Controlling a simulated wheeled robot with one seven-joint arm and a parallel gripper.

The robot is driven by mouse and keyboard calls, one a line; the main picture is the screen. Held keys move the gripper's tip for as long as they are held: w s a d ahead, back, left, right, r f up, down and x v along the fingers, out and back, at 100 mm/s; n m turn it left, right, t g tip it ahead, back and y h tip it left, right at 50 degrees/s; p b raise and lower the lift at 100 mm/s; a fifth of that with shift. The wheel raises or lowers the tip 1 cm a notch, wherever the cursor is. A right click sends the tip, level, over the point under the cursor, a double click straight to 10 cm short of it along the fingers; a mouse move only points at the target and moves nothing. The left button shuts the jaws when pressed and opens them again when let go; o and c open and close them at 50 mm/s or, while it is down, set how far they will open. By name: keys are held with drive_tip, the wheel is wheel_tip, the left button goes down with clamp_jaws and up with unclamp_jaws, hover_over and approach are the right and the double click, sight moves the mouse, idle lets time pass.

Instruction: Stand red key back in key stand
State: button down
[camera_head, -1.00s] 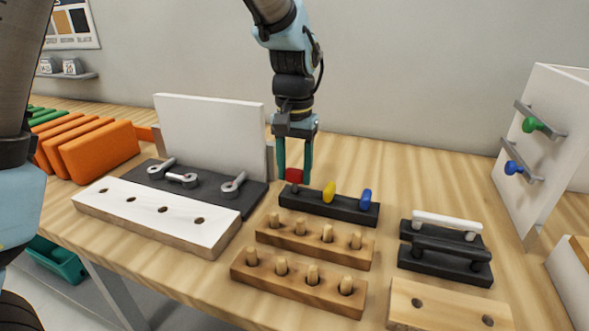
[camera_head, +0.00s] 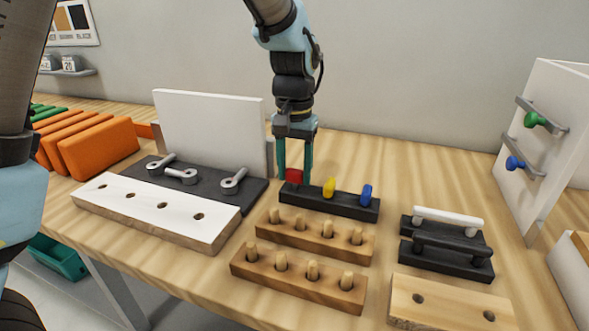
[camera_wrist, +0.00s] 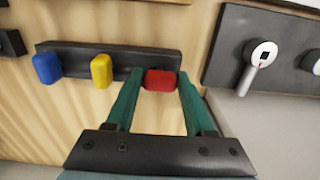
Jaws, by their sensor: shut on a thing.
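The red key (camera_head: 294,176) is at the left end of the black key stand (camera_head: 325,204), between the teal fingers of my gripper (camera_head: 294,178). In the wrist view the red key (camera_wrist: 160,80) sits between the two fingertips (camera_wrist: 158,78), at the right end of the stand (camera_wrist: 130,52). Its lower part is hidden, so I cannot tell how deep it is seated. The yellow key (camera_head: 329,187) and the blue key (camera_head: 366,194) stand upright in the same stand.
Two wooden peg blocks (camera_head: 315,241) lie in front of the stand. A black mat with metal cam pieces (camera_head: 182,175) and a white upright panel (camera_head: 210,133) are on the left. A black rack with a white handle (camera_head: 447,219) is on the right. Table behind the stand is clear.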

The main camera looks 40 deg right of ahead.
drive_tip(key=shift+f, duration=0.4)
idle(0.3)
drive_tip(key=shift+c, duration=0.9)
unclamp_jaws()
drive_tip(key=shift+r, duration=0.15)
drive_tip(key=shift+r+p, duration=2)
drive_tip(key=shift+r, duration=0.4)
